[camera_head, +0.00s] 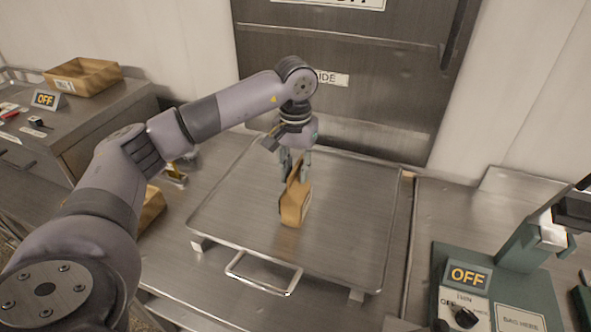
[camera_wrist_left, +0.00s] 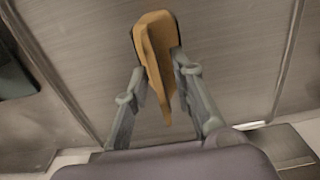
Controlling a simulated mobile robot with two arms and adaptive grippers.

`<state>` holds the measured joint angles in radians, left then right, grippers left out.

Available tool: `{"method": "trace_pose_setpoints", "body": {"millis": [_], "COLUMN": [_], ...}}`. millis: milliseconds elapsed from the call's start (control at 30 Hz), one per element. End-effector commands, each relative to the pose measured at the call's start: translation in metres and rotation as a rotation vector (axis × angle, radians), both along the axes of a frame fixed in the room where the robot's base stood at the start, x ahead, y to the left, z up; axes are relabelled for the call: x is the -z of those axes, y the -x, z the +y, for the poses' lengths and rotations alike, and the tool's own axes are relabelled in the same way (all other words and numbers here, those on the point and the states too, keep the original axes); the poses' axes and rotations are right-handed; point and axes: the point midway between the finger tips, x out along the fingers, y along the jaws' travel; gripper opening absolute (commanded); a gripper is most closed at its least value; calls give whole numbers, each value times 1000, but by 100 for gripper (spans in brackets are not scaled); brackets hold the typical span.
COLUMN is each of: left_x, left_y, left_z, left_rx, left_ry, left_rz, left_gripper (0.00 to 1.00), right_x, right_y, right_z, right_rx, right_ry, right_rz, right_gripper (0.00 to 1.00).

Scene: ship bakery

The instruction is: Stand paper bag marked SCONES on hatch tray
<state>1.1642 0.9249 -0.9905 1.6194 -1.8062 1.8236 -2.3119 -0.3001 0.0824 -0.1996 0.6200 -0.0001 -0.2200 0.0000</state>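The brown paper bag (camera_head: 294,208) is upright, slightly tilted, over the middle of the hatch tray (camera_head: 350,240). I cannot tell for sure whether its base touches the tray. No SCONES lettering is readable on the faces I see. My left gripper (camera_head: 297,172) points down from above, with its fingers on both sides of the bag's upper part. In the left wrist view the bag (camera_wrist_left: 156,45) sits between the two fingers, whose tips press against its sides.
A shut steel hatch door (camera_head: 350,110) stands behind the tray. A green bagging machine (camera_head: 500,285) with an OFF sign is at the right. A cardboard box (camera_head: 84,77) and another OFF sign (camera_head: 45,99) stand at the left. The tray around the bag is clear.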

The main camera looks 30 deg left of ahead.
Motion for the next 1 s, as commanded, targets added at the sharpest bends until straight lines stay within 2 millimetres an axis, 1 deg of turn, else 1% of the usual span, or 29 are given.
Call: {"method": "trace_pose_setpoints", "body": {"millis": [233, 367, 433, 567, 733, 767, 833, 1000], "left_x": [0, -6, -12, -37, -80, -87, -98, -115], "left_y": [0, 0, -1, -2, -1, -1, -1, -1], "left_z": [0, 0, 0, 0, 0, 0, 0, 0], "left_rx": [0, 0, 0, 0, 0, 0, 0, -1], "left_ry": [0, 0, 1, 1, 1, -1, -1, -1], "left_rz": [0, -1, -4, -8, -8, -5, -5, -3], "left_gripper": [25, 25, 25, 25, 25, 25, 25, 25], "right_x": [0, -5, 3, 13, 23, 19, 17, 14], "right_y": [0, 0, 0, 0, 0, 0, 0, 0], "right_z": [0, 0, 0, 2, 4, 4, 5, 5], "right_rx": [1, 1, 1, 2, 2, 3, 3, 2], "right_ry": [0, 0, 0, -2, -4, -5, -5, -5], "right_rz": [0, 0, 0, -1, 0, 0, 0, 0], "right_gripper": [50, 50, 50, 50, 50, 50, 50, 50]}}
